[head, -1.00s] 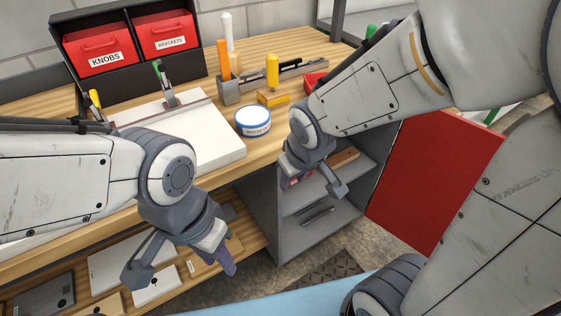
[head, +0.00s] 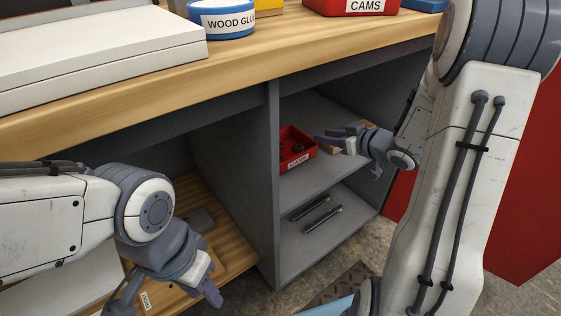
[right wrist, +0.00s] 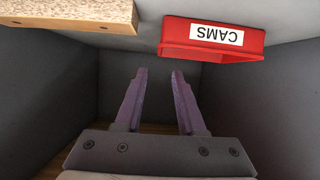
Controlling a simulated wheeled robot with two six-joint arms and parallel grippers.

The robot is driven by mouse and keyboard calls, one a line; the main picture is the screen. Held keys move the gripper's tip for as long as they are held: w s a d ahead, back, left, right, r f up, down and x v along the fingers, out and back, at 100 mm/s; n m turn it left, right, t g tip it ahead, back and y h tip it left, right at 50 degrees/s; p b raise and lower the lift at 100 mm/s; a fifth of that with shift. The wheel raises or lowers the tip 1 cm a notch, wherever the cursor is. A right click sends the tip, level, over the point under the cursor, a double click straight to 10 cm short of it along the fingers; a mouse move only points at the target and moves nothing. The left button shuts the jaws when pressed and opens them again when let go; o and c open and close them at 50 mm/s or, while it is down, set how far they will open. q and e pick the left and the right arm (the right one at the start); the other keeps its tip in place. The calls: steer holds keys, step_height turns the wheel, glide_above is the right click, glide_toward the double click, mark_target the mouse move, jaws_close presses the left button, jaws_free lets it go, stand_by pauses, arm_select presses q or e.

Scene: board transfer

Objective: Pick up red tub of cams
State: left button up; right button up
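A red tub (head: 290,158) with dark parts inside sits on the upper shelf of the grey cabinet. Its label reads CAMS, upside down, in the right wrist view (right wrist: 252,40). Another red tub (head: 340,3) labelled CAMS stands on the worktop, cut off by the top edge. My right gripper (head: 328,136) is inside the cabinet, just right of the shelf tub. In the right wrist view my right gripper (right wrist: 158,73) is open, with nothing between its fingers. My left gripper (head: 208,290) hangs low in front of the bench; its finger gap is not clear.
A wooden block (right wrist: 75,12) lies beside the shelf tub, near my right gripper. The cabinet's divider (head: 262,180) and side walls bound the space. Two metal rods (head: 322,220) lie on the lower shelf. A wood glue tub (head: 222,20) stands on the worktop.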

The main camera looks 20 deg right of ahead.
mark_target(284, 149)
steer(key=shift+w+f, duration=0.25)
steer(key=shift+f, duration=0.2)
steer(key=b+x, duration=0.3)
steer(key=x, duration=0.2)
steer(key=shift+r, duration=0.1)
steer(key=b+x, duration=0.3)
steer(key=x, duration=0.1)
steer(key=shift+s+f, duration=0.1)
steer(key=shift+f, duration=0.15)
steer(key=shift+w+a+b, duration=0.15)
steer(key=shift+w+b, duration=0.2)
steer(key=shift+w, duration=0.1)
jaws_close()
